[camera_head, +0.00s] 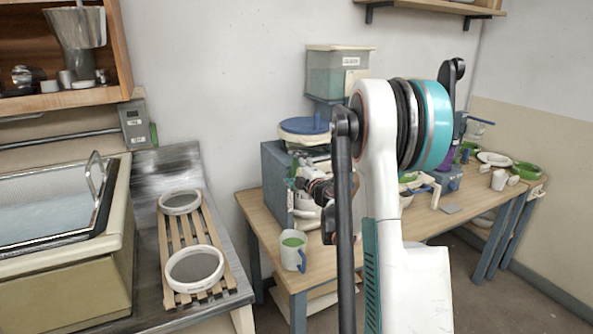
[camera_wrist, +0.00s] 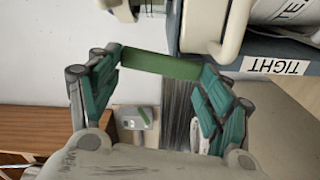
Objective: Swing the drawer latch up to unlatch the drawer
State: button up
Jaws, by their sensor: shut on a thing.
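In the wrist view my gripper (camera_wrist: 160,66) has its two teal fingers spread apart, with a green bar (camera_wrist: 160,63) spanning between their tips. It is shut on this bar. I cannot tell from the picture whether the bar is the drawer latch, and no latch pivot shows. A blue-grey box with a white label reading "TIGHT" (camera_wrist: 275,66) is close by at the upper right. In the head view a slate-blue cabinet (camera_head: 273,185) stands at the left end of the wooden table. My gripper (camera_head: 318,190) is beside it, largely hidden behind my arm.
A blue-lidded tub (camera_head: 305,127) sits on top near the cabinet. A slatted rack (camera_head: 206,245) with two round sieves (camera_head: 194,268) is on the bench at left. Green dishes are farther right.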

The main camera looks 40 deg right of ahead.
jog(key=shift+a+n, duration=0.15)
jog(key=shift+n, duration=0.35)
jog(key=o, duration=1.5)
jog(key=v, duration=1.2)
